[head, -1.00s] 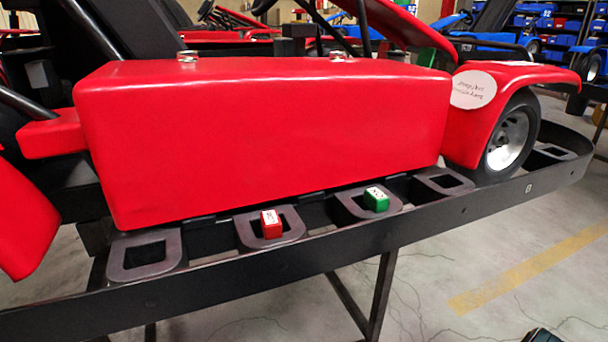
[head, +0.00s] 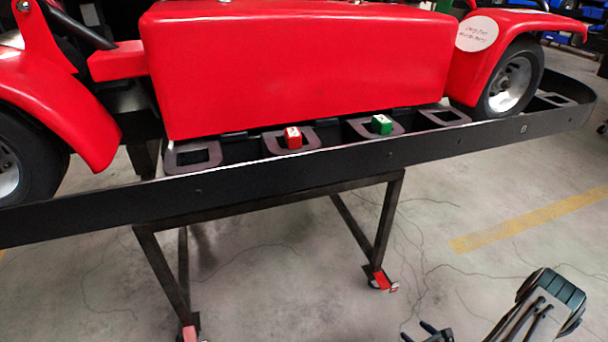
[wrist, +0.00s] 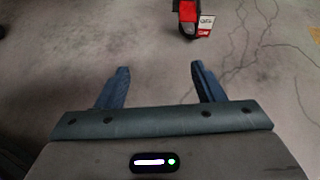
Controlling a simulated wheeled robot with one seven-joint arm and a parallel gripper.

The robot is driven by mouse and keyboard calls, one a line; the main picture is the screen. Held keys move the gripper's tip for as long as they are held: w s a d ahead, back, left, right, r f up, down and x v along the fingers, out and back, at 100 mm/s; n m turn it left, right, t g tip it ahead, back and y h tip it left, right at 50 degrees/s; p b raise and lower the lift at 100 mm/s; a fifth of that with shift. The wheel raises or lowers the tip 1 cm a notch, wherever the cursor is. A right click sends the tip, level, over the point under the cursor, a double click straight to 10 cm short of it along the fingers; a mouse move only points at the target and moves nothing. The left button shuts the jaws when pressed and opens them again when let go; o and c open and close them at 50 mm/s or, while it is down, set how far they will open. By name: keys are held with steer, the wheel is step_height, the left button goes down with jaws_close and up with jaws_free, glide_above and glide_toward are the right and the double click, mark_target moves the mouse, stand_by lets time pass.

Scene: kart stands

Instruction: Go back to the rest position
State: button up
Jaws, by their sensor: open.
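My gripper (head: 428,332) shows at the bottom edge of the head view, low over the floor and well away from the kart stand. In the wrist view my gripper (wrist: 160,82) has its two fingers spread wide, with nothing between them but bare floor beyond. My gripper touches neither.
A red kart (head: 300,70) rests on a black stand (head: 270,190) with legs on casters (head: 382,280). A caster with a red and white tag (wrist: 205,25) is ahead in the wrist view. The floor (head: 290,290) in front is clear.

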steer(key=w+a+r+n+g+y+p, duration=0.1)
steer(key=a+r+n+g+y+p, duration=0.25)
steer(key=r, duration=1.05)
steer(key=w+a+r+n+g+p, duration=0.2)
steer(key=a+r+n+p, duration=0.35)
steer(key=r, duration=0.85)
steer(key=w+a+r+n+g+y+p, duration=0.1)
steer(key=a+r+n+g+p, duration=0.35)
steer(key=r, duration=0.85)
steer(key=s+a+r+n+h+p, duration=0.2)
steer(key=s+r+n+h+p, duration=0.1)
steer(key=r, duration=0.9)
steer(key=s+a+r+n+t+h+p, duration=0.1)
steer(key=s+a+r+n+h+p, duration=0.2)
steer(key=s+r+n+p, duration=0.2)
steer(key=s+a+r+n+h+p, duration=0.3)
steer(key=s+r+n, duration=0.6)
steer(key=r, duration=1)
steer(key=shift+s+p, duration=0.25)
steer(key=shift+p, duration=0.7)
